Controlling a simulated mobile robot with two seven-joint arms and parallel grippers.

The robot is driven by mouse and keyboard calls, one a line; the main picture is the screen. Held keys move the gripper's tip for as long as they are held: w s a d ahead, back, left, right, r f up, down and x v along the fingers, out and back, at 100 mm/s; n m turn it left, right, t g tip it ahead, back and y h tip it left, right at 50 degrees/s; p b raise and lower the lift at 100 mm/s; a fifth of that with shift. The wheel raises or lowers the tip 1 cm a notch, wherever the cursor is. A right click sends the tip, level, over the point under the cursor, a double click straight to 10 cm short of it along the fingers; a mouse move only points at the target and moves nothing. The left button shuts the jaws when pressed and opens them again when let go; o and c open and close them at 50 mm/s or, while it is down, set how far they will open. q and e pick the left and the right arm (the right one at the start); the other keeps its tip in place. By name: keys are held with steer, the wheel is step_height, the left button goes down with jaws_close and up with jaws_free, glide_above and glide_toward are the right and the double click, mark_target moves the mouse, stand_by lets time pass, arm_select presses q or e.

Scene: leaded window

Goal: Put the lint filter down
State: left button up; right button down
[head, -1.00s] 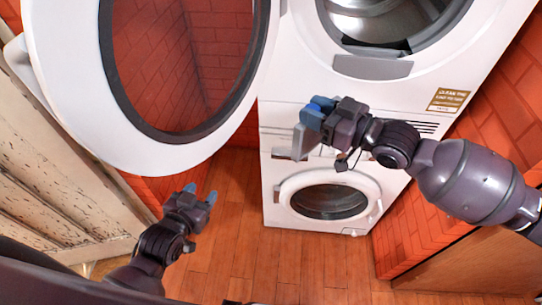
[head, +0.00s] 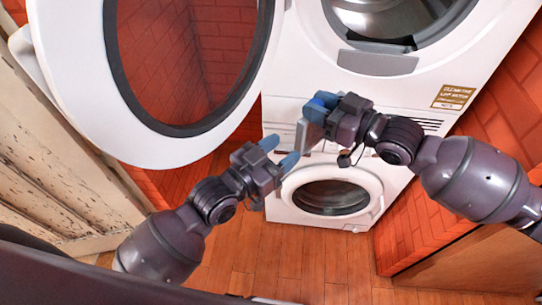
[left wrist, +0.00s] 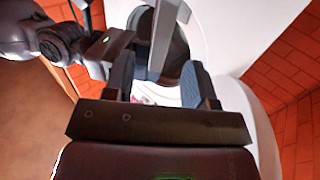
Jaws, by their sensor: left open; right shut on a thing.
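The lint filter (head: 303,135) is a thin grey piece hanging from my right gripper (head: 321,106), whose blue fingers are shut on it in front of the white machine. My left gripper (head: 279,152) is open and empty, just left of and below the filter, with a small gap seeming to lie between them. In the left wrist view the filter (left wrist: 164,32) shows as a grey bar beyond and between my open left fingers (left wrist: 158,80). Part of the filter is hidden by the right gripper.
The upper machine's large round door (head: 60,95) stands open at the left, and its opening has a grey slot panel (head: 377,62) below it. A lower round door (head: 331,197) is shut. A worn wooden door (head: 60,190) stands left. The wooden floor (head: 290,265) is clear.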

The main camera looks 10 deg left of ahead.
mark_target(310, 129)
arm_select(q)
steer(key=x, duration=0.9)
steer(key=c, duration=0.9)
jaws_close()
arm_select(e)
steer(key=c, duration=0.7)
jaws_free()
steer(key=shift+o, duration=0.2)
steer(key=shift+d, duration=0.1)
